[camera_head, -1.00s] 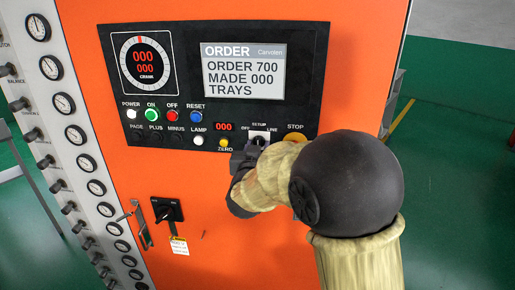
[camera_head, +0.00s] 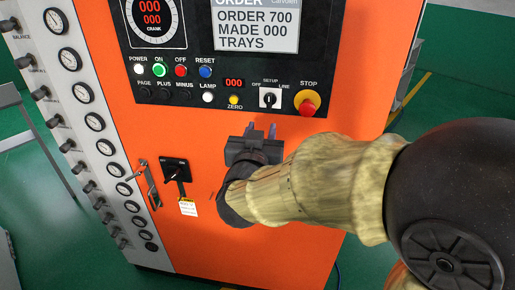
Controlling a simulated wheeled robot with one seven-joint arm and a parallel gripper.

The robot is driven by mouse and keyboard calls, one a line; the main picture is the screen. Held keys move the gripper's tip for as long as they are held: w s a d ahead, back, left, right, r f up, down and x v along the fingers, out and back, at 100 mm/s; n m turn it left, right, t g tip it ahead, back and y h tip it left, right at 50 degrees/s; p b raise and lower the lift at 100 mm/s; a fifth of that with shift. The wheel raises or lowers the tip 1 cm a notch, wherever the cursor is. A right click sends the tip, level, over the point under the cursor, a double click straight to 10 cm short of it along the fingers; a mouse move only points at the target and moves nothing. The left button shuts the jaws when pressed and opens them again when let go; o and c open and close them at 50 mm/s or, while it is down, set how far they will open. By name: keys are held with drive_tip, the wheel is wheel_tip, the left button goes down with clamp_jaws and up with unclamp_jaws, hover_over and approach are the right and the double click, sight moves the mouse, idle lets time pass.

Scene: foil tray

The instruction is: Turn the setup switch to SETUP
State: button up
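The setup switch (camera_head: 269,99) is a small black knob on a white plate on the dark control panel. OFF is printed at its left, SETUP above and LINE at its right. Its mark looks near upright, toward SETUP, but it is small. My gripper (camera_head: 261,129) is just below the panel's lower edge, in front of the orange cabinet front. Its two fingers are apart with nothing between them, and they point up toward the switch without touching it.
The yellow-and-red STOP button (camera_head: 307,103) is right of the switch. The ZERO button (camera_head: 234,100) and LAMP button (camera_head: 208,97) are to the left. A black handle with a tag (camera_head: 188,207) and a metal latch (camera_head: 147,184) are lower left.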

drive_tip(key=s, duration=0.4)
drive_tip(key=shift+s+a, duration=0.2)
drive_tip(key=shift+s, duration=0.1)
drive_tip(key=w+d+f+n+g+y, duration=0.1)
drive_tip(key=d+f+g+y, duration=0.1)
drive_tip(key=d+f+g, duration=0.35)
drive_tip(key=w+d+f+n+g+y, duration=0.1)
drive_tip(key=d+f+g+y, duration=0.1)
drive_tip(key=f, duration=0.7)
drive_tip(key=s+d+f+m+g+h, duration=0.1)
drive_tip(key=s+d+f+g+h, duration=0.1)
drive_tip(key=s+d+f+g, duration=0.6)
drive_tip(key=s+d+f, duration=0.1)
drive_tip(key=s+d, duration=0.2)
drive_tip(key=shift+s+d, duration=0.4)
